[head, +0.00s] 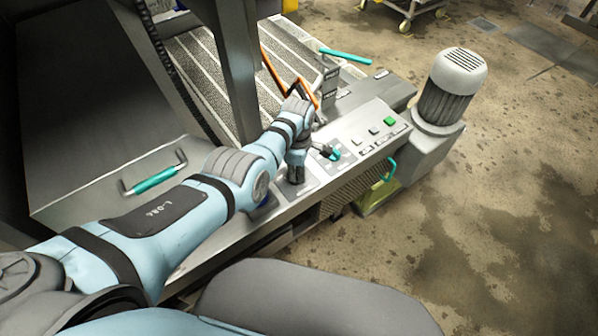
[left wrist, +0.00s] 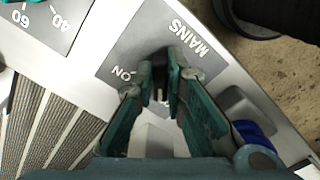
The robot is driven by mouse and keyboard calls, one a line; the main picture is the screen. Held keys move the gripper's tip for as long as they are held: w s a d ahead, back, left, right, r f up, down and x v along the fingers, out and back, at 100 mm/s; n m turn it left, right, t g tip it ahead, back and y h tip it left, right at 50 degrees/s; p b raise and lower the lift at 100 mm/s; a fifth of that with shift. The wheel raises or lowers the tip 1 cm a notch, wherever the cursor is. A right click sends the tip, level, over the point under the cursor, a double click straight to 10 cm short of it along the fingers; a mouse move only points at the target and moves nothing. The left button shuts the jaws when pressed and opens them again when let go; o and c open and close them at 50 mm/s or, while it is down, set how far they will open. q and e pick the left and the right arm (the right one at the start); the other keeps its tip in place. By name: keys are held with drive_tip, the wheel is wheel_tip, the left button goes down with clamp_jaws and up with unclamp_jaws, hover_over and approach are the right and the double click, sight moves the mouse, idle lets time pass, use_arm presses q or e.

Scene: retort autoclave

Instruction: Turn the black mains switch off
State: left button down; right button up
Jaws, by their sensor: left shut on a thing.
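The black mains switch (left wrist: 159,68) stands on a dark grey plate (left wrist: 135,45) marked MAINS and ON in the left wrist view. My left gripper (left wrist: 161,86) is shut on it, with a teal-padded finger on each side. The switch's lower part and part of the plate are hidden by the fingers. In the head view, my left gripper (head: 296,174) points down at the control panel, and the switch is hidden there. My right gripper is not in view.
A blue part (left wrist: 253,130) lies close to my fingers. An orange bar (head: 272,70) rises behind my wrist.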

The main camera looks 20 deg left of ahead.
use_arm(q)
drive_tip(key=shift+a+f+n, duration=0.1)
drive_tip(key=shift+a+n, duration=0.1)
drive_tip(key=shift+n, duration=0.4)
drive_tip(key=c, duration=1.6)
unclamp_jaws()
drive_tip(key=shift+c, duration=0.2)
drive_tip(key=shift+r, duration=0.2)
wheel_tip(320, 180, up, 12)
drive_tip(key=shift+f, duration=0.2)
